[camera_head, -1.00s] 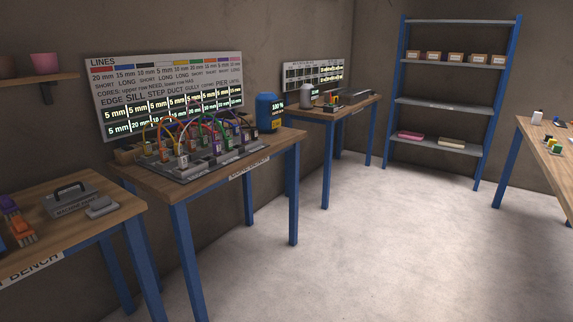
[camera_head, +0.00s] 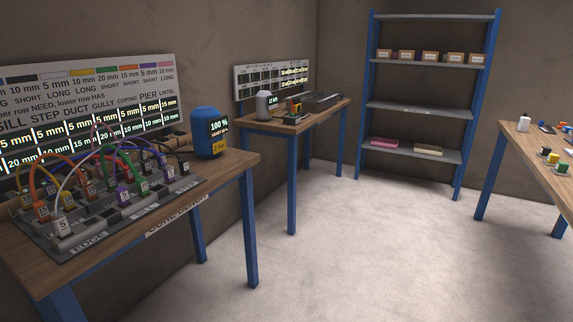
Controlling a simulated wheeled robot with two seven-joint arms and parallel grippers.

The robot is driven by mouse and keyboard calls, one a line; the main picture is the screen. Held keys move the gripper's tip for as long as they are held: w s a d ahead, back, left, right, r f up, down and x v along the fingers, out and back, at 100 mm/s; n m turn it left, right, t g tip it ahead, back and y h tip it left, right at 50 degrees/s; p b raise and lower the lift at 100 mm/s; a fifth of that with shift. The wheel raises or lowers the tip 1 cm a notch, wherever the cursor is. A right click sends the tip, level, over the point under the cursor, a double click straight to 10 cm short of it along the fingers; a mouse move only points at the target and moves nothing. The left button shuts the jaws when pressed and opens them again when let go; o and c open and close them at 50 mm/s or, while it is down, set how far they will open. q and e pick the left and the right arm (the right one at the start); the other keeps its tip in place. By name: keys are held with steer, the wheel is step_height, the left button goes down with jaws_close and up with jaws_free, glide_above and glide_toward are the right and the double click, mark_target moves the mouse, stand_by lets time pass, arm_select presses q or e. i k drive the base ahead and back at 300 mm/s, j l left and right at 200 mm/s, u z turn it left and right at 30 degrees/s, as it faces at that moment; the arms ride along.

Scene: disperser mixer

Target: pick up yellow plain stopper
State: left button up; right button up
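A small yellow piece (camera_head: 553,158) lies on the right table among other small coloured pieces. It is too small to tell whether it is the yellow plain stopper. On the left bench, a grey rack (camera_head: 100,222) holds coloured looped lines with numbered ends, a yellow one (camera_head: 22,202) among them. No stopper can be made out there for certain. Neither of my grippers is in view.
The left bench (camera_head: 225,172) bears a blue device (camera_head: 206,133) reading 100 %. A second bench (camera_head: 335,105) stands behind it. A blue-framed shelf (camera_head: 420,108) stands at the back. The right table (camera_head: 522,150) edges the view. Open floor (camera_head: 370,245) lies between.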

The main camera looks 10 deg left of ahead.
mark_target(66, 198)
steer(key=i+l+u, duration=0.15)
steer(key=i+u, duration=0.3)
steer(key=i+l+u, duration=0.25)
steer(key=i+u, duration=0.2)
steer(key=i+l+u, duration=0.45)
steer(key=k+j, duration=0.05)
steer(key=k, duration=0.05)
